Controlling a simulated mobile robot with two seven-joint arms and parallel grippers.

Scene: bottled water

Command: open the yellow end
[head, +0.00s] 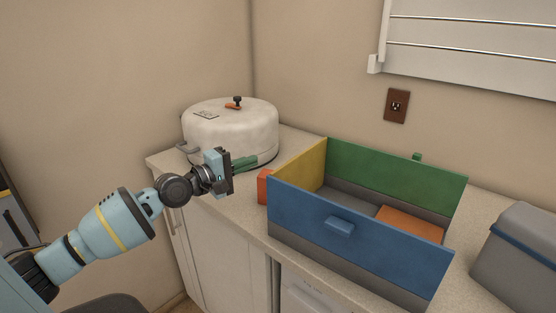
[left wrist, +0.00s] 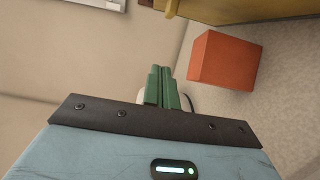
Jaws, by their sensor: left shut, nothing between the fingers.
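The box on the counter has a yellow end wall (head: 302,164) at its left, standing upright between a blue front wall (head: 350,233) and a green back wall (head: 390,173). The yellow end's edge also shows at the top of the left wrist view (left wrist: 235,10). My left gripper (head: 256,160) is shut and empty, left of the yellow end and apart from it. The outer face of the yellow end is mostly hidden in the head view. My right gripper is not in view.
A red-orange block (head: 264,187) is just outside the yellow end and shows large in the left wrist view (left wrist: 225,60). A white round pot (head: 230,130) stands behind my left gripper. An orange panel (head: 410,223) lies inside the box. A grey container (head: 518,255) is at right.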

